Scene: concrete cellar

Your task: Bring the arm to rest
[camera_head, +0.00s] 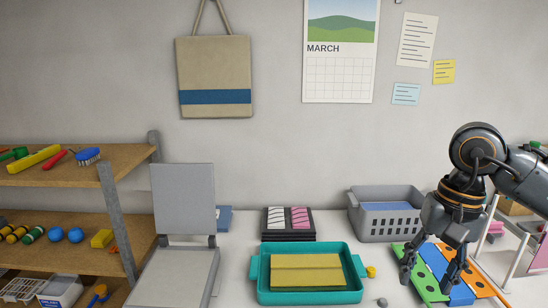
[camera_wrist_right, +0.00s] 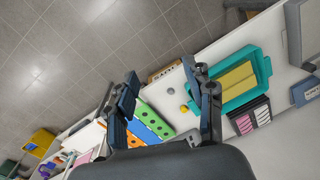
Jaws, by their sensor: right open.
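My right gripper (camera_head: 430,275) comes in from the right in the head view and hangs pointing down over the coloured strips (camera_head: 477,284) at the table's right end. Its two fingers are apart, and nothing shows between them. In the right wrist view the gripper (camera_wrist_right: 165,95) is also open, with the green, blue and orange strips (camera_wrist_right: 151,122) seen beyond and between its fingers. Whether the fingertips touch the strips cannot be told. My left gripper is not in either view.
A teal tray (camera_head: 310,296) with a yellow block stands left of the gripper. A grey basket (camera_head: 385,224) is close behind it. A black rack (camera_head: 288,236), a grey folding panel (camera_head: 183,198) and wooden shelves (camera_head: 75,168) stand further left. Open tiled floor (camera_wrist_right: 70,50) shows beyond the table.

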